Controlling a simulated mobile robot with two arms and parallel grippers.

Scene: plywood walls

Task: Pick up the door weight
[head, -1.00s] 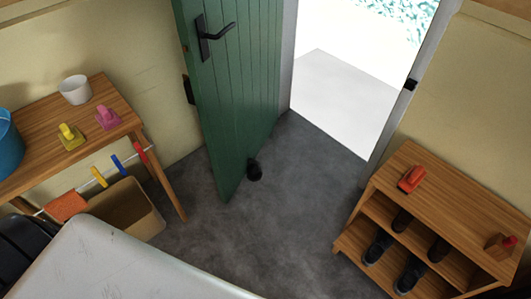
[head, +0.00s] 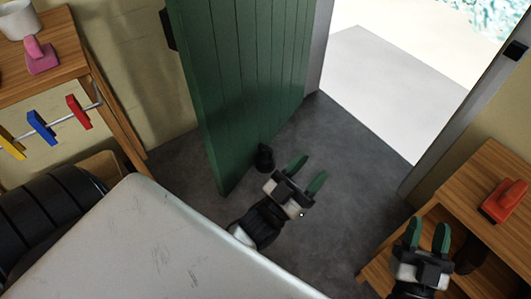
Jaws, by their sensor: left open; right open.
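The door weight (head: 265,157) is a small black object on the dark grey floor, close beside the lower edge of the open green door (head: 245,90). My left gripper (head: 308,171) has green fingers spread apart with nothing between them. It appears just right of the door weight and a little nearer to me in the picture; its height above the floor is hard to tell. My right gripper (head: 427,230) is open and empty at the lower right, in front of the wooden shelf unit.
The wooden shelf unit (head: 480,185) with a red object (head: 504,200) on top stands at the right. A wooden table (head: 50,75) with a pink object (head: 40,55) and a white pot (head: 18,20) is at the left. The floor (head: 340,140) by the doorway is clear.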

